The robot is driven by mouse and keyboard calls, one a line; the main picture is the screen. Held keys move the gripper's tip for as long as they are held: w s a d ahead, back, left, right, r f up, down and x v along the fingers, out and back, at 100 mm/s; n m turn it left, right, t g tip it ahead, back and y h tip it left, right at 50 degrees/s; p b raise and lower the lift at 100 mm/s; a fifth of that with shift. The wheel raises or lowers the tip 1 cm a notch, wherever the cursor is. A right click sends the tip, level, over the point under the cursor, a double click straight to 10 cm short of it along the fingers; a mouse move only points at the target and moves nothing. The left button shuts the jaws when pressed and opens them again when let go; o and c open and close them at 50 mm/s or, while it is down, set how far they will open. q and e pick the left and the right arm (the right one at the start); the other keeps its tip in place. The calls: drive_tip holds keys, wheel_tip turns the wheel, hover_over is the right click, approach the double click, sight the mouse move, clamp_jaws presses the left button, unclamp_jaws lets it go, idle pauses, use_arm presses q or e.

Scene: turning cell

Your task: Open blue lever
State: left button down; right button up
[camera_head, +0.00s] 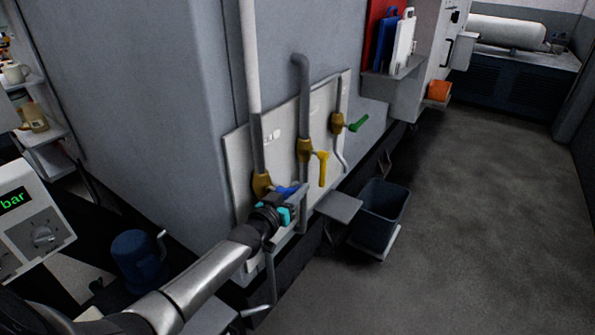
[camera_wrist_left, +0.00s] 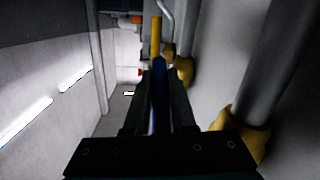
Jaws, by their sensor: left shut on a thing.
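The blue lever (camera_head: 287,189) is on the leftmost yellow valve body (camera_head: 262,184), low on the pale panel (camera_head: 238,160). My left gripper (camera_head: 286,212) is at this lever and shut on it; the gripper covers part of it in the head view. In the left wrist view the blue lever (camera_wrist_left: 159,95) runs lengthwise between the two dark fingers (camera_wrist_left: 158,110). The valve body (camera_wrist_left: 243,138) shows at the right of that view. My right gripper is not in view.
A yellow lever (camera_head: 323,168) hangs down and a green lever (camera_head: 357,124) sticks out to the right on neighbouring valves. A small grey shelf (camera_head: 339,207) and a dark bin (camera_head: 383,214) stand right of my gripper. The floor (camera_head: 450,250) at the right is clear.

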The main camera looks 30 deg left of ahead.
use_arm(q)
drive_tip(key=s+f+g+p, duration=0.3)
drive_tip(key=s+g+p, duration=0.3)
drive_tip(key=g+p, duration=0.6)
drive_tip(key=shift+a+f+m+g+y+p, duration=0.2)
drive_tip(key=shift+f+m+g+y+p, duration=0.1)
drive_tip(key=shift+p, duration=1.55)
drive_tip(key=c, duration=0.8)
unclamp_jaws()
drive_tip(key=shift+o, duration=0.2)
drive_tip(key=shift+r, duration=0.1)
drive_tip(key=p+v, duration=0.6)
drive_tip(key=v, duration=0.9)
drive_tip(key=shift+p, duration=0.3)
